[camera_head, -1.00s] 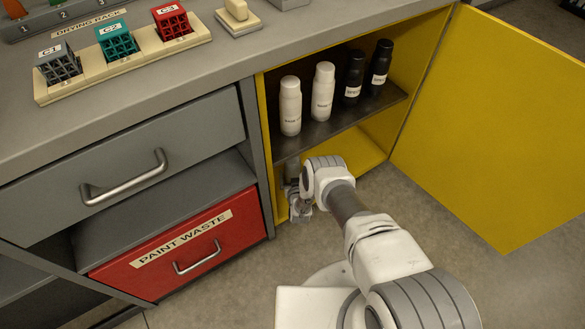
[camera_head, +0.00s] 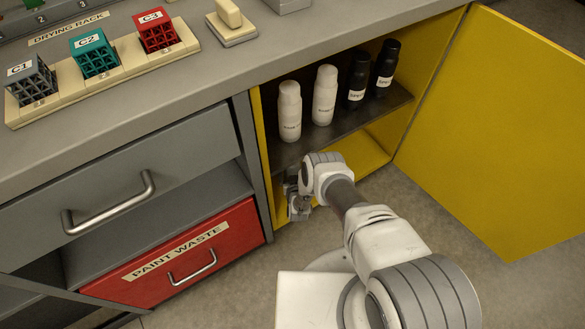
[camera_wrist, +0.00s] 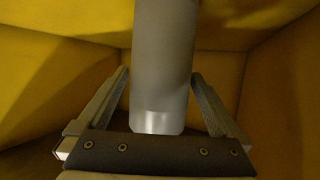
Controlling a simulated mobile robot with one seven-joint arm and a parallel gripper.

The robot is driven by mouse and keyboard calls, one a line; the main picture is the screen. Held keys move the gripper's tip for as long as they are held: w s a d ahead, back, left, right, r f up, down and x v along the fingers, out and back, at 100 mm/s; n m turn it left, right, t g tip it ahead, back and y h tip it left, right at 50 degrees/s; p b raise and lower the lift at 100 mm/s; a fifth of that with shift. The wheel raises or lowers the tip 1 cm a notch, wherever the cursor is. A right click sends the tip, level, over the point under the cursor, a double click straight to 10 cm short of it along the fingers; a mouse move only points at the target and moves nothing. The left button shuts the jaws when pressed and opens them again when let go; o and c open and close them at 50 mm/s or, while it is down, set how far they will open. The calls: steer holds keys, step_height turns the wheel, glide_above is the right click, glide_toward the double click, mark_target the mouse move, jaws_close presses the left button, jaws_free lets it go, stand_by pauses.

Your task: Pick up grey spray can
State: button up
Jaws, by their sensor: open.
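The grey spray can (camera_wrist: 165,50) stands as a plain grey cylinder in the middle of the wrist view, inside the yellow cabinet. My gripper (camera_wrist: 160,78) is open, with one finger on each side of the can. Small gaps show between the fingers and the can, and its top is out of the frame. In the head view my gripper (camera_head: 298,205) is low at the left side of the cabinet opening, under the shelf. I cannot clearly make out the grey can there.
The shelf (camera_head: 335,131) above my gripper holds two white cans (camera_head: 289,112) and two black cans (camera_head: 357,80). The yellow door (camera_head: 490,130) stands open at the right. A red "PAINT WASTE" drawer (camera_head: 215,240) is at the left. Open floor lies in front.

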steer(key=c, duration=1.6)
steer(key=shift+w+r, duration=0.1)
steer(key=shift+r, duration=0.2)
